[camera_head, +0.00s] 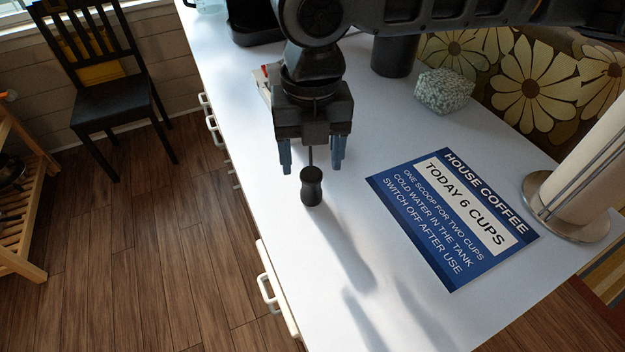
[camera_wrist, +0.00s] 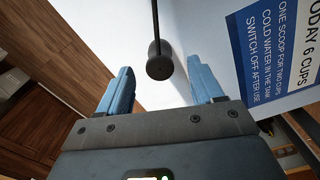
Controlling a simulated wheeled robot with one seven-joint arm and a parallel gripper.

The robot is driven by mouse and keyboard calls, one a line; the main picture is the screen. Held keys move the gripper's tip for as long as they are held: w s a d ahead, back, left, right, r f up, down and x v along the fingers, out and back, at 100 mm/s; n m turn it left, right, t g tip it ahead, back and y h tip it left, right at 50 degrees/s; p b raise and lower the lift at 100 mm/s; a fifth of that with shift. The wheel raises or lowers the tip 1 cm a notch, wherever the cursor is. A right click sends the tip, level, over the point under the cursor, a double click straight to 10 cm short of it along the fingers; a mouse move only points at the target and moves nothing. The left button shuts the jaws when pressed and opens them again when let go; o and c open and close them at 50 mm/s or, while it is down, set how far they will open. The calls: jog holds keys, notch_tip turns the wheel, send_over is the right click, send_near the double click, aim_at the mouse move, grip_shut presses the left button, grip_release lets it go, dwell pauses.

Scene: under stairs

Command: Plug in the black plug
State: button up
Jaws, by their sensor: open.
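The black plug (camera_head: 311,187) is a small dark rounded body with a thin dark cord or stem. In the head view it shows just below my gripper (camera_head: 311,158) in the picture, over the white counter. My gripper points down with its two blue fingers apart and nothing held. In the wrist view the plug (camera_wrist: 159,66) shows between and slightly beyond the open fingers (camera_wrist: 161,78), with its cord running up the picture. I cannot tell whether the plug touches the counter. No socket is clearly visible.
A blue coffee sign (camera_head: 455,215) lies on the white counter (camera_head: 390,300). A paper roll on a metal stand (camera_head: 570,212) is at right. A speckled block (camera_head: 443,91) and a dark cylinder (camera_head: 394,56) stand behind. A black chair (camera_head: 108,92) is on the floor left.

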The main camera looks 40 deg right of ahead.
aim_at(311, 171)
jog(key=shift+s+a+f, duration=0.1)
jog(key=shift+f, duration=1.85)
jog(key=shift+c, duration=0.3)
jog(key=c, duration=1.1)
jog(key=shift+o, duration=0.2)
notch_tip(311, 171, up, 10)
jog(key=shift+r, duration=0.1)
